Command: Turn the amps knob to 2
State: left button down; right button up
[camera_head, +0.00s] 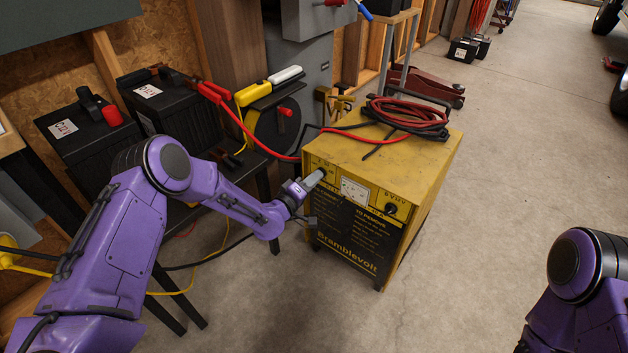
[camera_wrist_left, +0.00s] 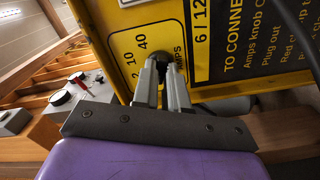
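The yellow and black charger (camera_head: 345,232) stands on the floor in the head view, with a meter on its front. My left gripper (camera_head: 315,180) is at the upper left of that front. In the left wrist view the amps dial plate reads 2, 10 and 40 (camera_wrist_left: 140,42). The dark amps knob (camera_wrist_left: 162,64) sits between the tips of my left gripper (camera_wrist_left: 163,72), which look closed on it. The fingers hide most of the knob, and I cannot tell where it points. A second knob (camera_head: 391,209) is at the right of the front. My right gripper is out of view.
Red and black cables (camera_head: 400,113) lie coiled on top of the charger. Two black batteries (camera_head: 85,140) rest on a dark stand at the left. A red jack (camera_head: 425,83) stands behind.

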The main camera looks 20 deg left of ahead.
pick_arm(q)
jog(key=shift+m, duration=0.4)
jog(key=shift+s+f+m, duration=0.1)
jog(key=shift+m, duration=3.9)
jog(key=c, duration=1.2)
grip_release()
jog(key=shift+o, duration=0.2)
jog(key=p+v, duration=0.1)
jog(key=v, duration=0.9)
jog(key=shift+s+p, duration=0.3)
jog(key=shift+p, duration=0.1)
